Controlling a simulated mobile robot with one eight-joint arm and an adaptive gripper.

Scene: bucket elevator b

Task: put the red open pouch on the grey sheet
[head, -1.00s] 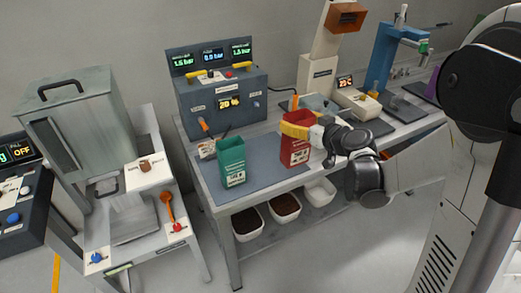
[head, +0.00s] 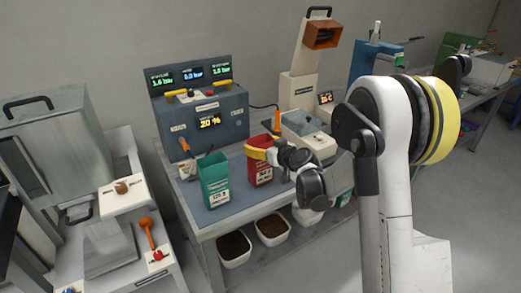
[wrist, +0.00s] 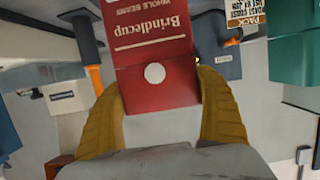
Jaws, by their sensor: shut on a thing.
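The red pouch (head: 261,171) is upright at the right part of the blue-grey sheet on the bench, right of the green pouch. I cannot tell whether its base touches the sheet. My gripper (head: 258,150), with yellow fingers, is shut on its upper part. In the wrist view the red pouch (wrist: 152,55) shows upside down, with white lettering and a white dot, between my two fingers. Its opening is mostly hidden by my gripper. The grey sheet (head: 238,180) lies flat on the bench, with bare room between the two pouches.
The green open pouch (head: 214,182) stands close on the left on the sheet. A dark control box (head: 205,115) with displays stands behind. White bins (head: 235,248) sit below the bench. A pale machine (head: 305,135) stands to the right.

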